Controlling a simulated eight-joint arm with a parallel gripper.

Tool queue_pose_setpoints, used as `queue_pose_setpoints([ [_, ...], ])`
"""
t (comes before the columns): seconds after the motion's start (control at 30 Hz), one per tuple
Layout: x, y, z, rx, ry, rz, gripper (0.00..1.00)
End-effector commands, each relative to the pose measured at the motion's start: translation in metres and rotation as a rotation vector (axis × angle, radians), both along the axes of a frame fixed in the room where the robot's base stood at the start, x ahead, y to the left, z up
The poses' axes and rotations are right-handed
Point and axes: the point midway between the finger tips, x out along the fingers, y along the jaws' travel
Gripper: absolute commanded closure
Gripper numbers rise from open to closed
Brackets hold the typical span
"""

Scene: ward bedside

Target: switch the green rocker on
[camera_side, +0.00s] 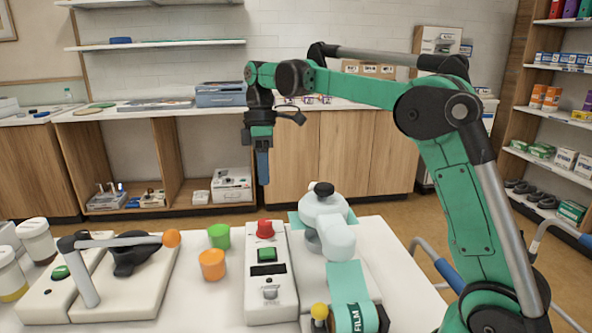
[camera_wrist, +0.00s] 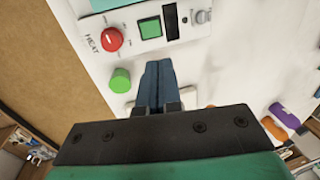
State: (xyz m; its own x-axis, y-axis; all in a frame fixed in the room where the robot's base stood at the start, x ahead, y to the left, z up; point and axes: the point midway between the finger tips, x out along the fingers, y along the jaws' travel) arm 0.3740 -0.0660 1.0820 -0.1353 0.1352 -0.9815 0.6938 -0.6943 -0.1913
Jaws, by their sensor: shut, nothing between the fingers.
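The green rocker (camera_side: 266,254) is a square switch on a white control box (camera_side: 257,312), between a red knob (camera_side: 265,229) and a dark display window (camera_side: 268,269). In the wrist view the rocker (camera_wrist: 150,28) lies beyond my fingertips, beside the red knob (camera_wrist: 112,39) marked HEAT. I cannot tell which way the rocker is tipped. My gripper (camera_side: 263,182) points down, high above the back end of the box, clear of it. Its blue fingers (camera_wrist: 158,64) are together and empty.
A green cylinder (camera_side: 219,236) and an orange one (camera_side: 212,264) stand left of the box. A lever with an orange ball (camera_side: 172,238) is farther left. A white and teal device (camera_side: 326,225) stands close on the right. A metal knob (camera_side: 270,292) is on the box's near end.

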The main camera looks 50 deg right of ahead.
Motion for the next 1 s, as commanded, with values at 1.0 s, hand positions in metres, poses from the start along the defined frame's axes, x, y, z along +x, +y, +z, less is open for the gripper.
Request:
queue_pose_setpoints([
  [1.0, -0.018, 0.018, -0.130, -0.001, -0.003, 0.001, 1.00],
])
